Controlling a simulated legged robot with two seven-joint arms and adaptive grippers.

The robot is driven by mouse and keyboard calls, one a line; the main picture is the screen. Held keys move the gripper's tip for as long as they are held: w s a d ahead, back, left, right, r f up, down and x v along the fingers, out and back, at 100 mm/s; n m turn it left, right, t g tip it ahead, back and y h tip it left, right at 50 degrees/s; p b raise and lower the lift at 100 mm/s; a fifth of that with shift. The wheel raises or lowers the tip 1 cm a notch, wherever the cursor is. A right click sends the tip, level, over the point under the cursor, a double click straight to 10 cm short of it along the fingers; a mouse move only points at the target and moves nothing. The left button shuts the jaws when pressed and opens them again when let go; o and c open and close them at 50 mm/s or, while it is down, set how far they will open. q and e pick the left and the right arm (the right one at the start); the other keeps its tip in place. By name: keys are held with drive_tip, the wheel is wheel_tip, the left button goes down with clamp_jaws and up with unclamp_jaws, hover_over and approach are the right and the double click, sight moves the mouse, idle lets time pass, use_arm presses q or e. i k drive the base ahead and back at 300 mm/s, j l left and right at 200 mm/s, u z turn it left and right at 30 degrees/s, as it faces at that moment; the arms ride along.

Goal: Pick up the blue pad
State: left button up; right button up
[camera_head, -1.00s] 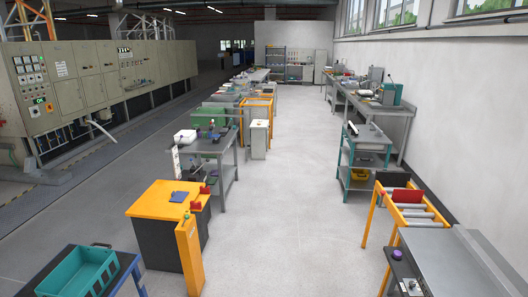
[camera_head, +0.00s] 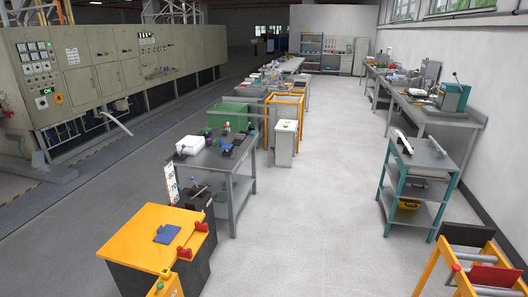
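A small blue pad (camera_head: 167,234) lies flat on the orange top of a dark-sided cabinet (camera_head: 134,233) in the lower left of the head view. Red parts (camera_head: 186,253) sit at the right edge of that top. Neither of my grippers shows in the head view.
A grey workbench (camera_head: 214,160) with a white box and small tools stands behind the cabinet. A teal-framed cart (camera_head: 416,180) and an orange roller stand (camera_head: 468,262) are on the right. The pale floor aisle (camera_head: 315,210) between them is clear.

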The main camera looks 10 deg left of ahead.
sight(166, 234)
drive_tip(key=i+u, duration=0.2)
drive_tip(key=i, duration=0.3)
drive_tip(key=i+u, duration=0.2)
drive_tip(key=i, duration=0.3)
drive_tip(key=i+l+u, duration=0.2)
drive_tip(key=i, duration=0.3)
drive_tip(key=i+l+u, duration=0.2)
drive_tip(key=i, duration=0.3)
